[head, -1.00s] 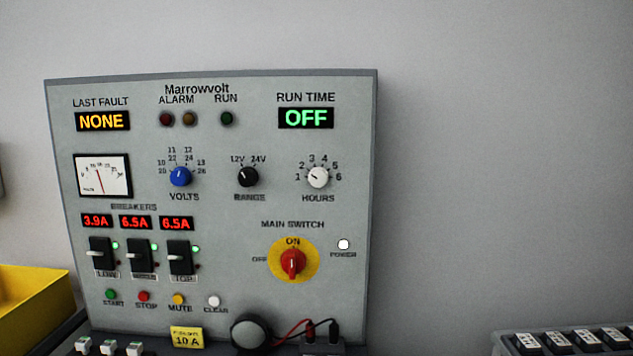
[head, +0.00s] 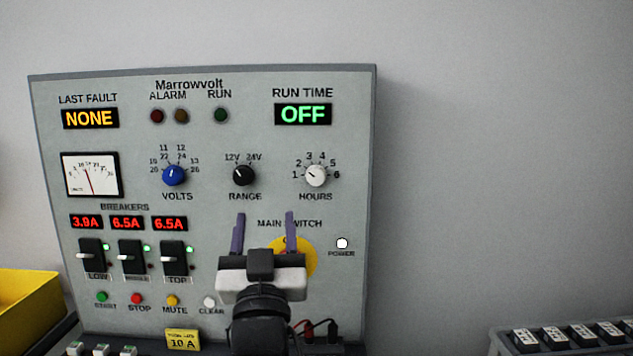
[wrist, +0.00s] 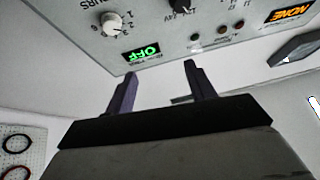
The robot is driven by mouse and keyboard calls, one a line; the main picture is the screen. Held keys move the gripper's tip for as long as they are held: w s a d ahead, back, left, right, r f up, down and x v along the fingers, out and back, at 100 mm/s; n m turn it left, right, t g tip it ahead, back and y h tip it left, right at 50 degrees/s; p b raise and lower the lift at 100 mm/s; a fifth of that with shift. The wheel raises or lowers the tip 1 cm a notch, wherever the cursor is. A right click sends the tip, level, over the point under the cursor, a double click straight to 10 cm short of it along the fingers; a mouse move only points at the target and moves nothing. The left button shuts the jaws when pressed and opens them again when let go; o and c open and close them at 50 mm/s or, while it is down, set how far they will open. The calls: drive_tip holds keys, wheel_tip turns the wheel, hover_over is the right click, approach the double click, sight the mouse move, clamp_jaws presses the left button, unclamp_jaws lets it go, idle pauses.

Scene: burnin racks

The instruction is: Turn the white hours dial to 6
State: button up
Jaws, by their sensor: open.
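The white hours dial (head: 316,175) sits on the upper right of the grey panel, ringed by the numbers 1 to 6. Its dark mark points up and left, toward the low numbers. The run time display (head: 303,114) above it reads OFF. My gripper (head: 265,213) is open and empty, with its fingers pointing up, in front of the panel below and left of the hours dial. It covers part of the main switch (head: 311,258). In the wrist view the panel is upside down, and the hours dial (wrist: 112,24) is beyond and left of the fingertips (wrist: 160,70).
The black range dial (head: 244,175) and blue volts dial (head: 174,175) stand left of the hours dial. Breakers (head: 130,257) and coloured buttons fill the lower left. A yellow bin (head: 25,305) is at left, and a tray (head: 500,345) at lower right. Wall right of the panel is clear.

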sight(315, 178)
drive_tip(key=w+d+f+m+g+h, duration=0.2)
drive_tip(key=w+d+h, duration=0.15)
drive_tip(key=d, duration=0.35)
drive_tip(key=p+x, duration=0.1)
drive_tip(key=x, duration=0.3)
drive_tip(key=p+x, duration=0.2)
drive_tip(key=x, duration=0.2)
drive_tip(key=p+x, duration=0.2)
drive_tip(key=x, duration=0.2)
drive_tip(key=shift+w+a+r, duration=0.1)
drive_tip(key=shift+a+r, duration=0.1)
drive_tip(key=shift+r, duration=0.2)
drive_tip(key=shift+h, duration=0.35)
drive_tip(key=c, duration=1)
